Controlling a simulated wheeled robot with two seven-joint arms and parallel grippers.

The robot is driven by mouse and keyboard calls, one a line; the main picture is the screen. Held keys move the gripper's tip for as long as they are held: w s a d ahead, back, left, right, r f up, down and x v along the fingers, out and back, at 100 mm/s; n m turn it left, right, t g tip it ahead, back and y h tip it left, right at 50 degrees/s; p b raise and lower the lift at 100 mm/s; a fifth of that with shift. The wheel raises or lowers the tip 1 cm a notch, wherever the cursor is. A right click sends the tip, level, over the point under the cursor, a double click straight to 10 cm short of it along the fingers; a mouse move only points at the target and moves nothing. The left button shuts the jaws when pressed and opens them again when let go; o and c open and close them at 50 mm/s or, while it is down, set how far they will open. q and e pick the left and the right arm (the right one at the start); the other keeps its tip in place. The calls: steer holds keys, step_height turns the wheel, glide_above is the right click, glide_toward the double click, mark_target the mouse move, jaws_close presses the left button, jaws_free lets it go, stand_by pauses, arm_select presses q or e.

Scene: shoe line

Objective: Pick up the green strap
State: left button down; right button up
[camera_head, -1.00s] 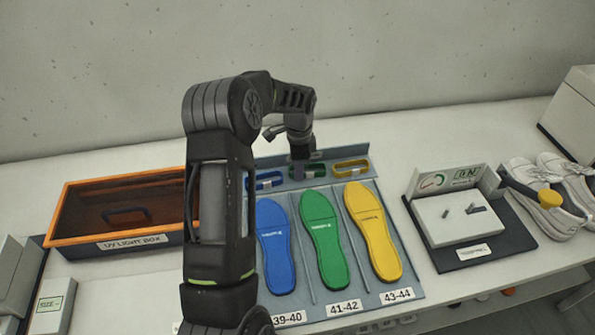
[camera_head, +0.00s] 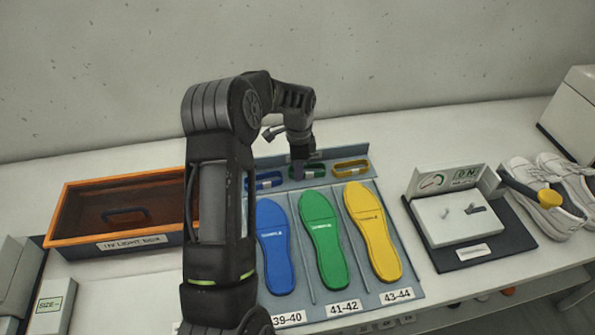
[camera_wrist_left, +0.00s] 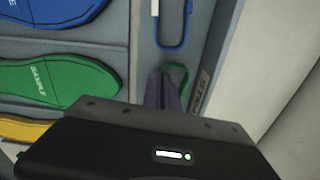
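The green strap (camera_head: 317,172) lies in the rear row of the tray, between the blue strap (camera_head: 265,181) and the yellow strap (camera_head: 350,167). My left gripper (camera_head: 299,172) points down at its left part, and its fingers hide that part in the head view. In the left wrist view, the fingers (camera_wrist_left: 164,95) are close together at the green strap (camera_wrist_left: 181,72), whose far end loops out beyond them. They look shut on its band, though the contact itself is hidden. The strap looks level with its neighbours.
Blue, green (camera_head: 324,240) and yellow insoles lie in the tray in front of the straps. An orange-rimmed UV light box (camera_head: 75,243) stands left, a white test device (camera_head: 460,220) right, and white shoes (camera_head: 540,200) farther right. A wall is behind.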

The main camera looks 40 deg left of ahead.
arm_select(q)
steer(key=shift+r, duration=0.1)
steer(key=shift+r, duration=0.25)
step_height(320, 180, up, 3)
steer(key=shift+f+p, duration=0.15)
steer(key=shift+p, duration=0.9)
step_height(320, 180, up, 7)
steer(key=shift+f, duration=0.15)
